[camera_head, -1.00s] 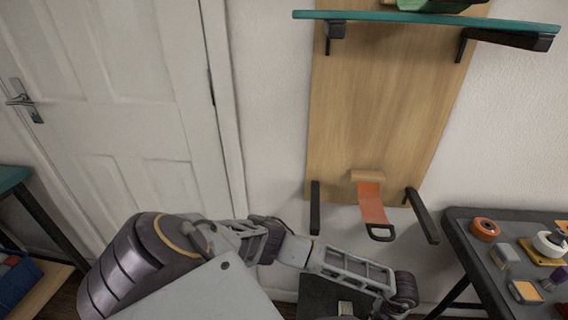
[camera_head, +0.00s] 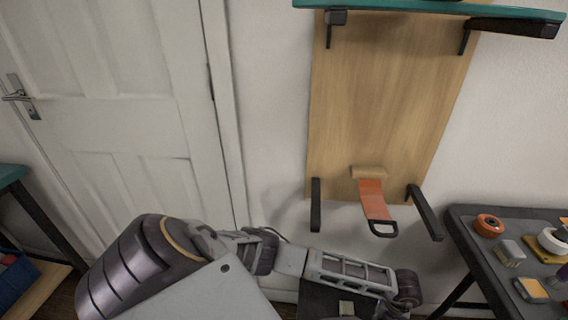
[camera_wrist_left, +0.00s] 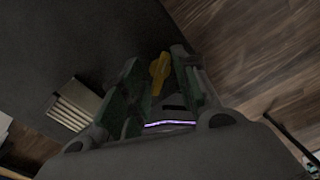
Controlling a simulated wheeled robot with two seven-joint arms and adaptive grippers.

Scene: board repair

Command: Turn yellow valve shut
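The yellow valve (camera_wrist_left: 158,72) shows in the left wrist view as a small yellow handle near the middle. My left gripper (camera_wrist_left: 155,62) has its two dark green-grey fingers apart, one on each side of the handle. Gaps show beside the handle, but I cannot tell whether a finger touches it or how deep it sits between them. The valve's body and pipe are hidden or too dark to make out. In the head view my left arm reaches across the bottom, and its gripper is out of sight below the edge. My right gripper is in neither view.
A wooden wall panel (camera_head: 385,100) carries a teal shelf (camera_head: 430,12) and an orange strap (camera_head: 372,198). A dark table (camera_head: 470,222) with small parts stands at right. A ribbed pale block (camera_wrist_left: 74,104) lies on the dark surface (camera_wrist_left: 60,40) near my left gripper.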

